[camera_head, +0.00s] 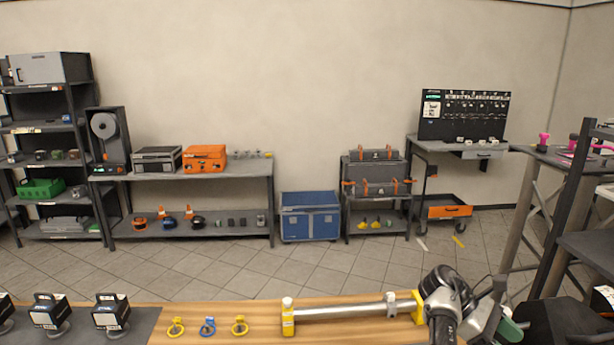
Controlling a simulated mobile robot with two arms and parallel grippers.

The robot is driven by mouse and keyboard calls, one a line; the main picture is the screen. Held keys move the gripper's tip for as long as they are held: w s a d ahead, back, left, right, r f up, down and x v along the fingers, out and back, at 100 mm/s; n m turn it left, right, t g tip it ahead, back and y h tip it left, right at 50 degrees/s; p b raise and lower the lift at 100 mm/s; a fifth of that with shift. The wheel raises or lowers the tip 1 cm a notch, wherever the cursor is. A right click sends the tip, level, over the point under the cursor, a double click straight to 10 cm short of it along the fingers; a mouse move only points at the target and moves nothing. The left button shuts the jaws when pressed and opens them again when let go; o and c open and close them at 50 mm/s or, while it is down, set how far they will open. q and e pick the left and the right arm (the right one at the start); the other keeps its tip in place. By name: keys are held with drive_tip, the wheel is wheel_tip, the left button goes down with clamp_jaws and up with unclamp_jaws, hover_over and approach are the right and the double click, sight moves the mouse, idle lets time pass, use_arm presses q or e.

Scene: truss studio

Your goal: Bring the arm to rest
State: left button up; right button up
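A dark and grey arm (445,300), which I take to be my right arm, rises from the bottom edge at the lower right, over the right end of the wooden bench (262,312). Grey and dark parts with a green piece (509,330) show beside it, and I cannot tell which of them are fingers. No held object can be made out there. My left arm and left gripper are not in view.
A silver tube (345,312) lies across yellow supports close to the arm. A dark rack (567,205) stands right. Floor behind the bench is open; shelves and a blue chest (310,217) stand beyond.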

drive_tip(key=s+f+m+t+y, duration=0.2)
drive_tip(key=s+f+m+t, duration=0.45)
drive_tip(key=s+f, duration=0.7)
drive_tip(key=s+a+t+y, duration=0.3)
drive_tip(key=s+a+y, duration=0.1)
drive_tip(key=s+a, duration=0.4)
drive_tip(key=s+a+t+y, duration=0.35)
drive_tip(key=s+a, duration=0.25)
drive_tip(key=a, duration=0.4)
wheel_tip(320, 180, down, 34)
drive_tip(key=s+g+b, duration=0.1)
drive_tip(key=g+b, duration=0.1)
drive_tip(key=b, duration=0.6)
use_arm(q)
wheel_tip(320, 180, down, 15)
drive_tip(key=b, duration=0.6)
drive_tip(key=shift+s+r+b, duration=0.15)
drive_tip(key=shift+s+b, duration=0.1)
drive_tip(key=shift+b, duration=0.05)
use_arm(e)
drive_tip(key=s+d+f, duration=0.1)
drive_tip(key=s+f, duration=0.7)
drive_tip(key=f, duration=0.2)
drive_tip(key=s+d+f+g, duration=0.1)
drive_tip(key=s+f, duration=0.6)
drive_tip(key=f, duration=0.4)
drive_tip(key=shift+s+d+f, duration=0.15)
drive_tip(key=shift+s+d, duration=0.25)
